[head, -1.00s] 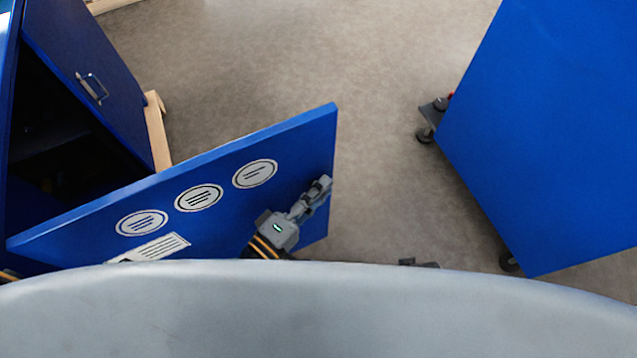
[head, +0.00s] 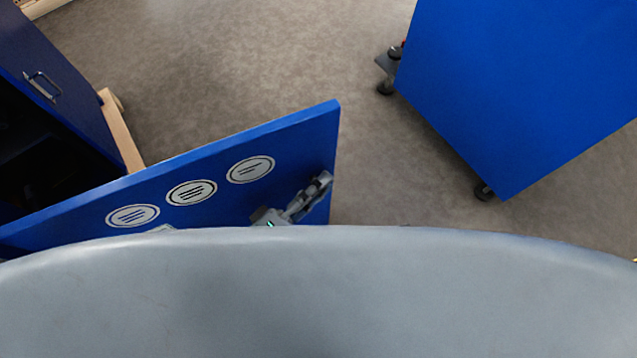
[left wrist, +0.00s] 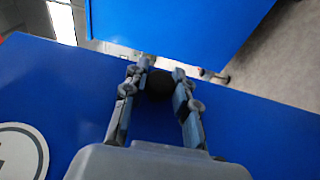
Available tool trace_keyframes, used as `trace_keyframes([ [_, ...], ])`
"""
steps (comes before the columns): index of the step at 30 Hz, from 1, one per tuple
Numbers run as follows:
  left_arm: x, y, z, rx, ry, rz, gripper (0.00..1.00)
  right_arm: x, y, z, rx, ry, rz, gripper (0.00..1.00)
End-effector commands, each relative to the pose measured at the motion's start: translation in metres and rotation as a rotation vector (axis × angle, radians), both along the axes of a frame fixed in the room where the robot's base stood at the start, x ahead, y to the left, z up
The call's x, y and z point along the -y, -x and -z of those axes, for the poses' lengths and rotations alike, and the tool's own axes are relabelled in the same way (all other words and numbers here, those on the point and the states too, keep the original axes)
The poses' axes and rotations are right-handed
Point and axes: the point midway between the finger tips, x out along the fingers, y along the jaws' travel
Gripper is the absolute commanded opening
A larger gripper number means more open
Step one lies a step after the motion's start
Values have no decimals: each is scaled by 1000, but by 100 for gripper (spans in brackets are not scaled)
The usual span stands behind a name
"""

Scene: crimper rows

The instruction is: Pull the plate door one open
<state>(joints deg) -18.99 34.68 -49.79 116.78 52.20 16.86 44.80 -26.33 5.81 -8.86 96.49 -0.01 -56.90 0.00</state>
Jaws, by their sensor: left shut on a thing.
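The blue plate door (head: 290,140) stands swung out from its cabinet in the head view, with round white labels and part of a white sheet on its face. My left gripper (head: 322,185) is at the door's face near its free edge. In the left wrist view, the two fingers (left wrist: 160,75) close around a dark round knob (left wrist: 159,84) in front of the blue door panel (left wrist: 65,90). The wrist and arm are mostly hidden behind my grey body in the head view. My right gripper is not in view.
A second blue door with a metal handle (head: 42,86) stands open at the upper left, next to a dark cabinet interior (head: 40,140). A wooden piece (head: 122,132) lies by it. A blue cabinet on casters (head: 520,90) stands at right. Grey floor between is clear.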

Motion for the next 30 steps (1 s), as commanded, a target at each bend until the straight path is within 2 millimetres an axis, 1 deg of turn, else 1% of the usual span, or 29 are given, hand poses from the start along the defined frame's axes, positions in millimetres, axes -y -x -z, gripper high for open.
trace_keyframes([
  [2, -1, 0, 2, -3, -4, -1, 0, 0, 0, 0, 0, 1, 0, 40],
  [3, -1, 0, 2, -3, -4, -1, 34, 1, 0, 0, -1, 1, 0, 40],
  [5, -1, 0, 2, -2, -4, -1, 46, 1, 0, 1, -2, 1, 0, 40],
  [6, -1, 0, 2, -2, -4, -1, 51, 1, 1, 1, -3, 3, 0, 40],
  [19, 0, 0, 0, -1, 0, 0, 51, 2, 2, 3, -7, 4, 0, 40],
  [22, -2, 2, 1, -1, -1, 0, 51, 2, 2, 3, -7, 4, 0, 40],
  [26, -14, 14, 2, -4, -4, 2, 51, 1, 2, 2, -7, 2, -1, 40],
  [30, -35, 36, 2, -6, -7, 4, 51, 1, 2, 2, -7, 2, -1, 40],
])
